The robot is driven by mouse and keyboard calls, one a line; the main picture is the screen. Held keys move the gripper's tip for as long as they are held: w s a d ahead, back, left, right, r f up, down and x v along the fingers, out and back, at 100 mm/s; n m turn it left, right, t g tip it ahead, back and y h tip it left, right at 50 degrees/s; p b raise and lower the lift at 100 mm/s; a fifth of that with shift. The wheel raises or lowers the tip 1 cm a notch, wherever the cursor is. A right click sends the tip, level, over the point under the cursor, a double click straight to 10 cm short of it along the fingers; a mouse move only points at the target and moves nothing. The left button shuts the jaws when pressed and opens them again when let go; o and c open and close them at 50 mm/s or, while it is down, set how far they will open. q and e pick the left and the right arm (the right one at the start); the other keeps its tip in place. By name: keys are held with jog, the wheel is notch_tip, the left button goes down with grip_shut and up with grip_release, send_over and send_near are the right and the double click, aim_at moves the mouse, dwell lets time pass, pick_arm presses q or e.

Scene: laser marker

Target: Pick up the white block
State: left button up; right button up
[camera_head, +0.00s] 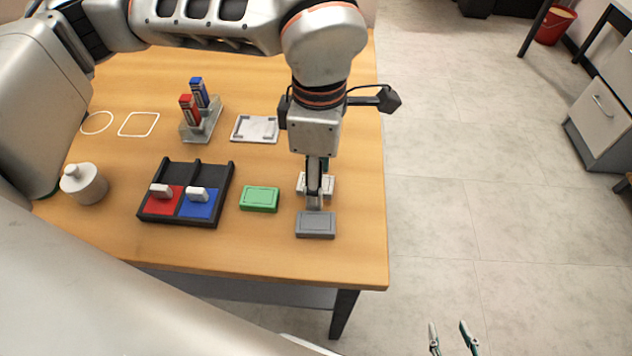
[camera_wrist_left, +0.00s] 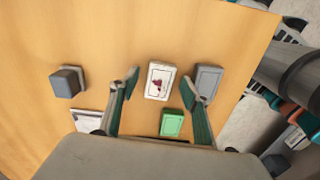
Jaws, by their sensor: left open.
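The white block (camera_head: 329,186) lies on the wooden table, partly covered by my left gripper (camera_head: 315,198) in the head view. In the left wrist view the white block (camera_wrist_left: 158,91) shows a dark red mark on its top. My left gripper (camera_wrist_left: 160,78) is open above it, with one finger on either side of the block in that view. Whether the fingers touch it cannot be told. My right gripper (camera_head: 449,326) is open and empty at the bottom of the head view, over the floor beyond the table's front edge.
A grey block (camera_head: 316,226) and a green block (camera_head: 260,199) lie close to the white one. A black tray (camera_head: 185,219) with red and blue parts, a white plate (camera_head: 255,129), a small rack (camera_head: 203,122) and a lidded jar (camera_head: 84,186) stand further left. A grey knob (camera_wrist_left: 67,82) stands behind.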

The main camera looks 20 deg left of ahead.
pick_arm(q)
jog(key=shift+c, duration=0.3)
jog(key=c, duration=1.1)
